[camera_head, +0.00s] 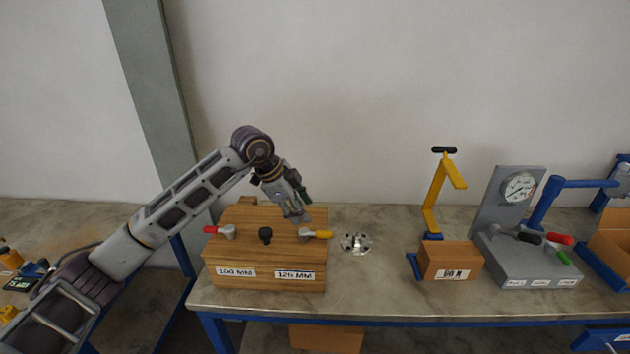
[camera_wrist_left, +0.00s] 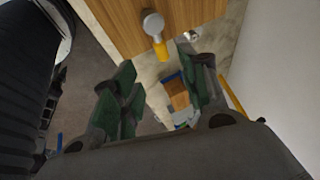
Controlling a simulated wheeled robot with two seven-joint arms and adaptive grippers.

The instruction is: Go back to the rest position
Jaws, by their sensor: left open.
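My left gripper (camera_head: 300,208) is over the right part of a wooden box on the bench, pointing down and to the right. Its green-padded fingers stand apart in the left wrist view (camera_wrist_left: 155,100), with nothing between them that they touch. My right gripper is not in view.
A red-handled valve (camera_head: 217,231) and a black knob (camera_head: 265,235) are on the box. A metal flange (camera_head: 355,243) lies to its right. Further right stand a yellow stand (camera_head: 436,200), a small brown box (camera_head: 450,260) and a grey gauge panel (camera_head: 520,240). The bench front between box and stand is clear.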

